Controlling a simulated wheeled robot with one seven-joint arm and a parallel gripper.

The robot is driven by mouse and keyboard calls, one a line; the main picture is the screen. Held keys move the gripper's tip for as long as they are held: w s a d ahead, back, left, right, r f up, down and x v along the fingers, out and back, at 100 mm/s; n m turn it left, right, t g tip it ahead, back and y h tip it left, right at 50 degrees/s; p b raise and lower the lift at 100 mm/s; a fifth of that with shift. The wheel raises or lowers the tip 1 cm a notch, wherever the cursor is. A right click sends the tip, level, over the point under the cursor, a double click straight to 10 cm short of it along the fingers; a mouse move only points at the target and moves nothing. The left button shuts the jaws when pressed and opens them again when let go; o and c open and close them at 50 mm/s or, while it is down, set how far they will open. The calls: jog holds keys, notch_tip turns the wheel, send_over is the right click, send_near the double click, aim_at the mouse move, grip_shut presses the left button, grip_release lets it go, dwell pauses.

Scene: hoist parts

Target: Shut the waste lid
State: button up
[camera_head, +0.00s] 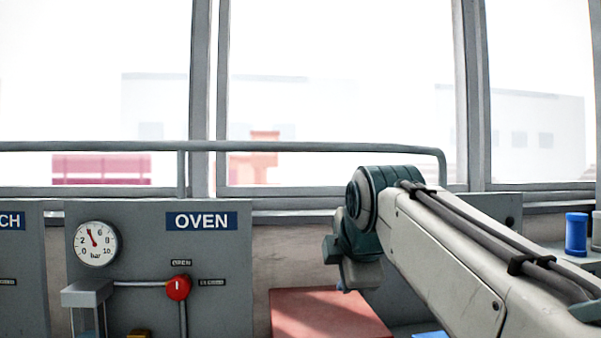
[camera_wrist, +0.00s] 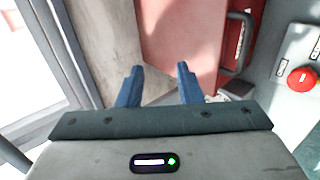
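A flat red panel (camera_head: 325,314), which looks like the waste lid, shows at the bottom middle of the head view, below and left of my arm's wrist. A pale red panel (camera_wrist: 180,40) fills the upper middle of the wrist view, with a darker red face and a dark bar handle (camera_wrist: 243,45) at its right. I cannot tell how far open the lid stands. My gripper (camera_wrist: 158,84) is open, its two blue fingers apart with nothing between them. The fingers point toward the panel's near edge; contact cannot be told.
A grey oven panel (camera_head: 230,262) with a gauge (camera_head: 95,244) and a red knob (camera_head: 178,288) stands left. A red knob (camera_wrist: 301,79) shows at the wrist view's right. A grey rail (camera_head: 300,147) runs before the windows. A blue cylinder (camera_head: 576,234) stands right.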

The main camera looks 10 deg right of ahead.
jog(key=w+r+g+p, duration=0.6)
jog(key=w+r+p, duration=0.5)
jog(key=p, duration=1.3)
jog(key=shift+w+d+r, duration=0.3)
jog(key=shift+d+r, duration=0.1)
jog(key=shift+r, duration=0.05)
jog(key=s+a+f+m, duration=0.2)
jog(key=s+f+m, duration=0.6)
jog(key=s, duration=0.5)
jog(key=s+a+f+m+g, duration=0.1)
jog(key=s+a+f+m, duration=0.1)
jog(key=s+f+m, duration=0.6)
jog(key=s+f, duration=0.3)
jog(key=s, duration=0.2)
jog(key=shift+m+y, duration=0.4)
jog(key=shift+f, duration=0.1)
